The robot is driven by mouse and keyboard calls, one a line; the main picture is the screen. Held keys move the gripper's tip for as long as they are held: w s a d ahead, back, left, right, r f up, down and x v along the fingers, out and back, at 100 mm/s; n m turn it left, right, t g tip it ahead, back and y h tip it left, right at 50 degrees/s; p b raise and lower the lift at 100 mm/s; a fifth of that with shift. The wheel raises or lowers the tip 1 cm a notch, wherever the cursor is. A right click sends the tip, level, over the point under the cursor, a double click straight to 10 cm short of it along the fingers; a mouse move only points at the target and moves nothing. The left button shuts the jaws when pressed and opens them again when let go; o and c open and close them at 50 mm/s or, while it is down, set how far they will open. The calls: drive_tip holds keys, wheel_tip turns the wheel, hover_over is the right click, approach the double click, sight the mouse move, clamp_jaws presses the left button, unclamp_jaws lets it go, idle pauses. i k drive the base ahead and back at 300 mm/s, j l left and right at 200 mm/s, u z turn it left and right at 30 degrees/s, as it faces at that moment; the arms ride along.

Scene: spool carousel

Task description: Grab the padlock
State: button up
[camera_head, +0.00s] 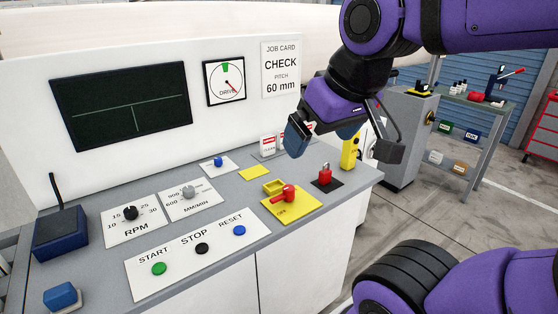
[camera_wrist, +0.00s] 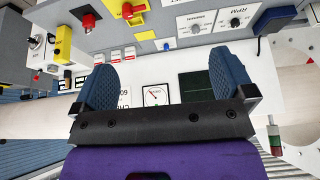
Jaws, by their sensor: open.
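The red padlock (camera_head: 325,174) stands on a small black square at the right end of the grey console top. It also shows near the top left of the wrist view (camera_wrist: 88,20), beyond the left finger. My gripper (camera_head: 322,132) is above the back right of the console, with its blue fingers spread apart. In the wrist view the gripper (camera_wrist: 165,78) has nothing between its fingers. The gripper is higher than the padlock and apart from it.
A yellow plate with a red rotary handle (camera_head: 285,194) is just left of the padlock. An upright yellow device (camera_head: 349,153) stands behind it to the right, and small white-and-red tags (camera_head: 268,146) stand along the back. Buttons and dials fill the console's left.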

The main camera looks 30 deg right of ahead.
sight(324, 178)
drive_tip(key=i+l+z, duration=0.1)
drive_tip(key=l+z, duration=0.25)
drive_tip(key=i+l+z, duration=0.15)
drive_tip(key=z, duration=0.2)
drive_tip(key=i+l+z, duration=0.15)
drive_tip(key=l+z, duration=0.2)
